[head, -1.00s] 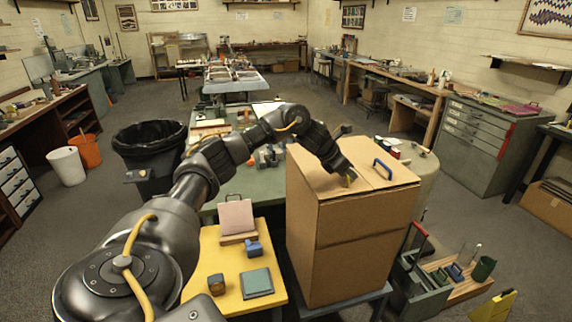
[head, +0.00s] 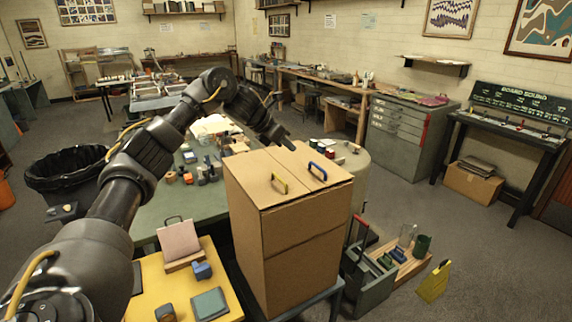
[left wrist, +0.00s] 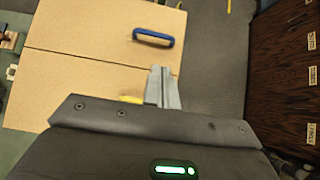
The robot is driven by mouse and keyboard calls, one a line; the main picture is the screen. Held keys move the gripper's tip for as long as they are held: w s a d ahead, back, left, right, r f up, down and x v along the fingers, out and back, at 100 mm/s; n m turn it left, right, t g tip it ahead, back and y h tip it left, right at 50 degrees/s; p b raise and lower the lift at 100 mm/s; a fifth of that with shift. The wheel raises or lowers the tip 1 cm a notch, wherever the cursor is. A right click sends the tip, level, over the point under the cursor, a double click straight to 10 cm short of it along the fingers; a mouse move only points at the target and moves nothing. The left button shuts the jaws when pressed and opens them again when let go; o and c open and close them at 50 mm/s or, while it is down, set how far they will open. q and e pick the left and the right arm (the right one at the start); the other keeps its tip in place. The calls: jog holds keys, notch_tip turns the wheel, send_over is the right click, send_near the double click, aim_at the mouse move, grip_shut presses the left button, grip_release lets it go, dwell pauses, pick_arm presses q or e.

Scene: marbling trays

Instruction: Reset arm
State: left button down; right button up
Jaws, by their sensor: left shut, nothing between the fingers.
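My left arm comes in from the left in the head view and bends down to my left gripper (head: 287,141), at the far side of the cardboard box (head: 290,225). In the left wrist view the gripper's fingers (left wrist: 162,88) are together and empty, in front of the box top (left wrist: 95,45). The box top has two closed flaps. One bears a yellow handle (head: 279,184), the other a blue handle (head: 317,171). In the left wrist view the blue handle (left wrist: 153,38) lies beyond the fingertips, and the yellow handle (left wrist: 131,99) is partly hidden by the gripper. My right gripper is not in view.
The box stands on a small table beside a yellow board (head: 150,285) with small blocks. A green worktable (head: 165,212) lies behind, with a black bin (head: 68,178) at left. A crate (head: 366,285) with tools stands right of the box. Floor at right is mostly open.

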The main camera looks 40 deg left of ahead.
pick_arm(q)
notch_tip(320, 180, up, 2)
jog(key=shift+s+a+r, duration=0.1)
